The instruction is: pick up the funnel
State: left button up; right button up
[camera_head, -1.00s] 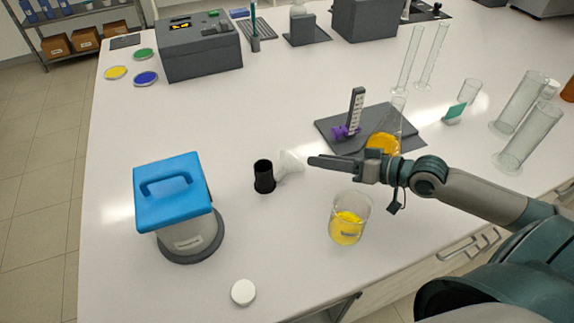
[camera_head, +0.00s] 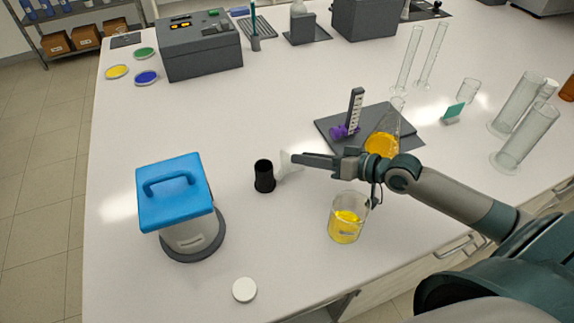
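The funnel (camera_head: 289,163) is a small translucent white piece on the white bench, right beside a black cylinder (camera_head: 264,176); I cannot tell whether the two touch or are joined. My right gripper (camera_head: 297,159) comes in from the right, with its dark fingers at the funnel's right edge, overlapping it in the picture. The fingers are seen edge-on, so their gap is hidden and I cannot tell whether they touch the funnel. My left gripper is not in view.
A beaker with yellow liquid (camera_head: 344,222) stands just below my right wrist. A flask with orange liquid (camera_head: 383,144) stands behind the forearm on a grey stand (camera_head: 332,125). A blue-lidded container (camera_head: 175,193) and a white cap (camera_head: 244,290) are at left. Bench behind the funnel is clear.

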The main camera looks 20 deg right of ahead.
aim_at(284, 155)
jog(key=shift+w+a+r, duration=0.1)
jog(key=shift+w+a, duration=0.15)
jog(key=shift+w, duration=0.15)
jog(key=p+x, duration=0.2)
jog(key=x, duration=0.1)
jog(key=shift+w+a+f, duration=0.25)
jog(key=shift+w, duration=0.05)
grip_shut()
